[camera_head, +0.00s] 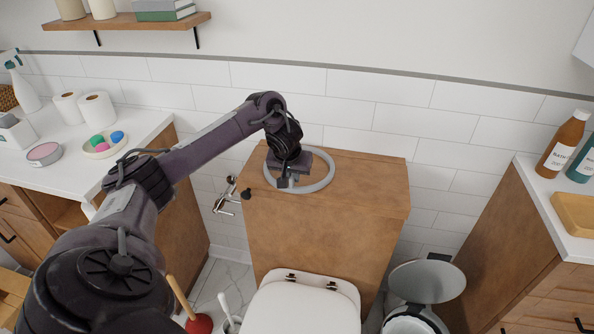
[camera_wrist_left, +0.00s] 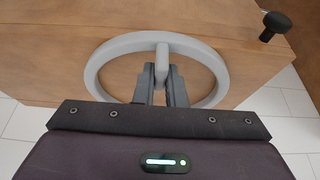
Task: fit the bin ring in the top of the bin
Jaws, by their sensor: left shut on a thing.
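The bin ring (camera_head: 319,186) is a light grey ring at the top of the wooden cistern box (camera_head: 330,235), behind the toilet. In the left wrist view the ring (camera_wrist_left: 93,73) has a grey tab reaching inward from its far side. My left gripper (camera_head: 289,180) is over the ring, its two fingers (camera_wrist_left: 162,88) shut on that tab. I cannot tell whether the ring touches the box top. The bin (camera_head: 412,322) stands on the floor at the lower right, its round grey lid (camera_head: 428,281) raised; the frame edge cuts off its lower part. My right gripper is out of view.
The white toilet lid (camera_head: 303,302) is left of the bin. A wooden cabinet with a pale counter (camera_head: 555,205) stands to its right, holding bottles (camera_head: 562,144). A metal fitting (camera_head: 226,198) is left of the cistern box. A plunger (camera_head: 198,322) stands at lower left.

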